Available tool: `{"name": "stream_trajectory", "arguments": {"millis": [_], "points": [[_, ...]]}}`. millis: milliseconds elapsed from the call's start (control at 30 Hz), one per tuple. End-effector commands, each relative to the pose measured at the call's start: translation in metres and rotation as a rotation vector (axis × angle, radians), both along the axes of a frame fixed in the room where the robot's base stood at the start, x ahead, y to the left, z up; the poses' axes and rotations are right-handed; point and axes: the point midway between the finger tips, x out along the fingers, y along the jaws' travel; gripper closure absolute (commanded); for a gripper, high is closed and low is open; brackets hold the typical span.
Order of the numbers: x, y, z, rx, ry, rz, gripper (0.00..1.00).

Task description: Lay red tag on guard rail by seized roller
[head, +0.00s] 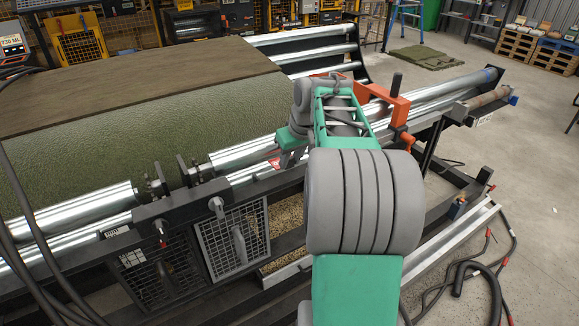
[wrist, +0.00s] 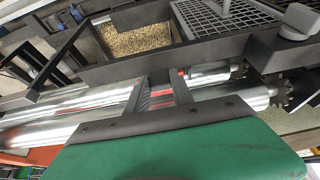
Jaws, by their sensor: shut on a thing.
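My gripper (wrist: 161,88) is shut on the red tag (wrist: 160,94), which shows as thin red slivers between the dark fingers in the wrist view. In the head view a small red and white patch of the tag (head: 274,162) shows at the left of my gripper, over the silver rollers. The rollers (head: 245,153) run beside the turf bed; a gap with bearings and sprockets splits them. The dark guard rail (head: 275,184) runs along their near side, close to my gripper. Whether the tag touches the rail I cannot tell. Which roller is seized is not clear.
Mesh guards (head: 232,240) and a tray of pale granules (head: 287,222) lie below the rail. An orange bracket (head: 385,103) stands beyond my arm. Black hoses (head: 480,275) lie on the floor at right. The back right floor is mostly clear.

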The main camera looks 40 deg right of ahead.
Motion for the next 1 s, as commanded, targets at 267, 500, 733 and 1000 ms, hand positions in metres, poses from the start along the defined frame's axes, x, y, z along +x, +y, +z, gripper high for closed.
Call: {"name": "stream_trajectory", "arguments": {"millis": [267, 500, 733, 1000], "points": [[0.014, -0.004, -0.036, 0.002, 0.001, -0.001, 1.00], [0.014, -0.004, -0.046, -0.001, -0.002, 0.000, 1.00], [0.013, -0.004, -0.050, -0.001, -0.002, 0.000, 0.68], [0.013, -0.004, -0.049, -0.001, -0.002, 0.000, 0.50]]}}
